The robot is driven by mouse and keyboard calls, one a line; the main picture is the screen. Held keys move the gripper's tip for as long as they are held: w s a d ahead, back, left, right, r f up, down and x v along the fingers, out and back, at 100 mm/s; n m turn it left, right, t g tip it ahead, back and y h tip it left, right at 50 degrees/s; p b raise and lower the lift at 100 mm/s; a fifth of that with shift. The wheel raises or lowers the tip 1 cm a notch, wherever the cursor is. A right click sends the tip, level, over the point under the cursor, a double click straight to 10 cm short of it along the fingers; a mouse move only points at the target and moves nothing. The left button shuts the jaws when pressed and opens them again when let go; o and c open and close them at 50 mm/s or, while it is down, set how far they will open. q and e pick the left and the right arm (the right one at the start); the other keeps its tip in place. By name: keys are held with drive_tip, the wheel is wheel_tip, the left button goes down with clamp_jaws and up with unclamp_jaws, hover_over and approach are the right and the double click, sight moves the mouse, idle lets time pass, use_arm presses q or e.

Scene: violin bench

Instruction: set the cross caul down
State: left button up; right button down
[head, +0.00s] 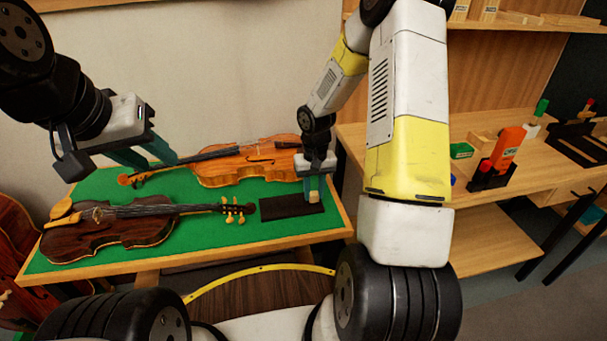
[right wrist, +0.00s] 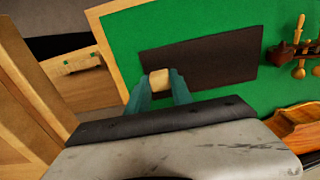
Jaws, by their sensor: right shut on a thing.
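The cross caul appears as a small pale wooden block (right wrist: 160,82) between the fingertips of my right gripper (right wrist: 160,90). That gripper is shut on it. In the head view the right gripper (head: 314,190) points down over the right end of a dark rectangular pad (head: 285,208), where the caul's end (head: 314,197) just shows. Most of the caul is hidden by the fingers. I cannot tell whether it touches the pad. My left gripper (head: 143,156) is open and empty, above the back left of the green bench top.
A dark violin (head: 110,228) and a lighter one (head: 240,165) lie on the green bench top (head: 190,252). The pad also shows in the right wrist view (right wrist: 215,60).

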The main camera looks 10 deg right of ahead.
drive_tip(key=shift+f, duration=0.1)
drive_tip(key=c, duration=1.1)
unclamp_jaws()
